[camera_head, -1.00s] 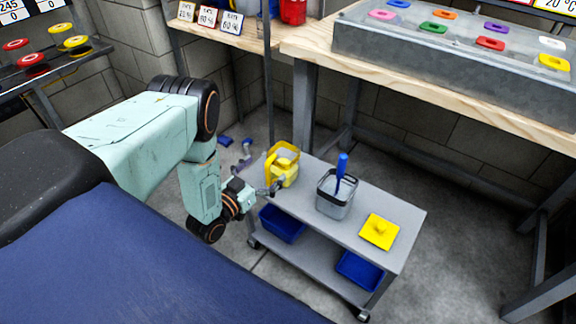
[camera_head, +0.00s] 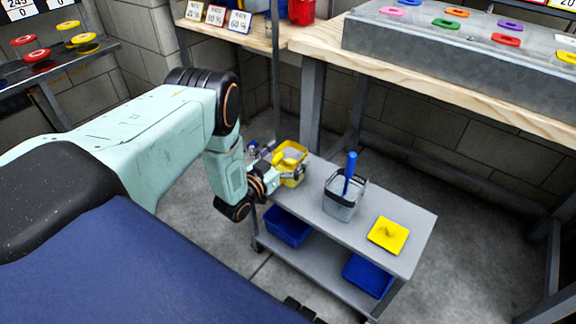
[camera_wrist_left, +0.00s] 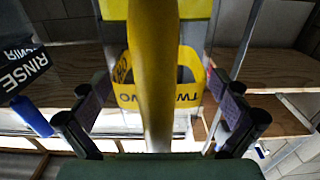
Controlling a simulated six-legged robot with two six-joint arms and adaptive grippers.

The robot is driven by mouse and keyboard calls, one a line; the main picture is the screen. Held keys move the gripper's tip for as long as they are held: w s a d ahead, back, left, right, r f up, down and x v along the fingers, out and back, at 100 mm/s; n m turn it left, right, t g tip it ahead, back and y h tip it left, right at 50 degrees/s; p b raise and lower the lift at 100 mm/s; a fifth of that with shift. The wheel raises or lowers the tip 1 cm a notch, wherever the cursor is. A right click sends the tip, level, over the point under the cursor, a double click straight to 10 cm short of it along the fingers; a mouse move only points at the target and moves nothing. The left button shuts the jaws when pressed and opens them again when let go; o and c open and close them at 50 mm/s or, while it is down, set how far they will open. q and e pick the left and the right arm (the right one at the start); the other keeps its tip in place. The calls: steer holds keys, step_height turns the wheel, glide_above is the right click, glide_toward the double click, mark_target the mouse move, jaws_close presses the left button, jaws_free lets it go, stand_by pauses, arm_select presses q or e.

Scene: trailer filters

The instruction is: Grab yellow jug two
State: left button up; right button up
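The yellow jug (camera_head: 294,150) stands at the far left corner of the grey cart's top. In the left wrist view the yellow jug (camera_wrist_left: 190,60) shows upside-down lettering that reads "TWO". Its yellow handle (camera_wrist_left: 153,75) runs vertically through the middle of that view. My left gripper (camera_head: 276,164) is at the jug's handle side. In the wrist view its fingers (camera_wrist_left: 163,98) stand apart on either side of the handle, with a visible gap on both sides.
A grey container (camera_head: 342,200) with a blue-handled tool and a yellow lid (camera_head: 388,235) share the cart top (camera_head: 400,208). Blue bins (camera_head: 287,228) sit on its lower shelf. A wooden workbench (camera_head: 440,82) stands behind, and a grey post rises near the jug.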

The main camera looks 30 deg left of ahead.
arm_select(q)
steer(key=c, duration=1.4)
steer(key=shift+r, duration=0.2)
steer(key=shift+r+p, duration=2.5)
steer(key=shift+r, duration=2.3)
